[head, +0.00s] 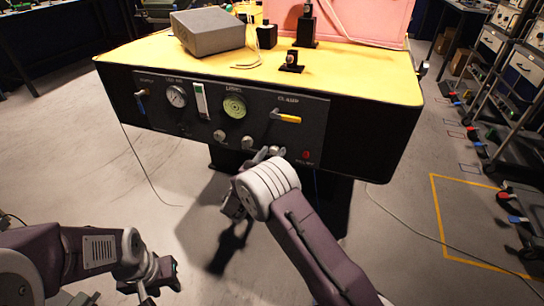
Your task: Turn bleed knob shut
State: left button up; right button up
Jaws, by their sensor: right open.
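The black control panel (190,122) on the front of the yellow-topped bench carries a row of small round grey knobs along its lower edge. One knob (219,135) is at the left and another knob (247,143) is in the middle. The lettering is too small to tell which one is the bleed knob. My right gripper (266,154) is open at the panel's lower edge, by the right end of the row. My wrist partly hides this spot, so contact cannot be told. My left gripper (152,278) hangs low at the lower left, away from the bench.
The panel also holds a pressure gauge (176,96), a green round dial (234,106), a yellow-handled clamp lever (287,118) and a red button (306,155). A grey box (208,30) sits on the bench. Cables lie on the floor. Carts stand at the right.

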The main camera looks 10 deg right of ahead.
grip_shut()
jog(key=shift+m, duration=0.3)
jog(key=m+b, duration=0.2)
jog(key=m, duration=0.1)
jog(key=shift+f+m, duration=0.15)
jog(key=shift+m, duration=0.15)
jog(key=m+b, duration=0.2)
jog(key=shift+m, duration=0.4)
jog(key=m+b, duration=0.5)
jog(key=b, duration=0.2)
jog(key=shift+f+m+y+b, duration=0.1)
jog(key=shift+m+y+b, duration=0.2)
jog(key=shift+y+b, duration=0.1)
jog(key=shift+s+r+m+b, duration=0.1)
jog(key=shift+r+m+b, duration=0.1)
jog(key=shift+m+b, duration=1.05)
jog(key=shift+n, duration=0.25)
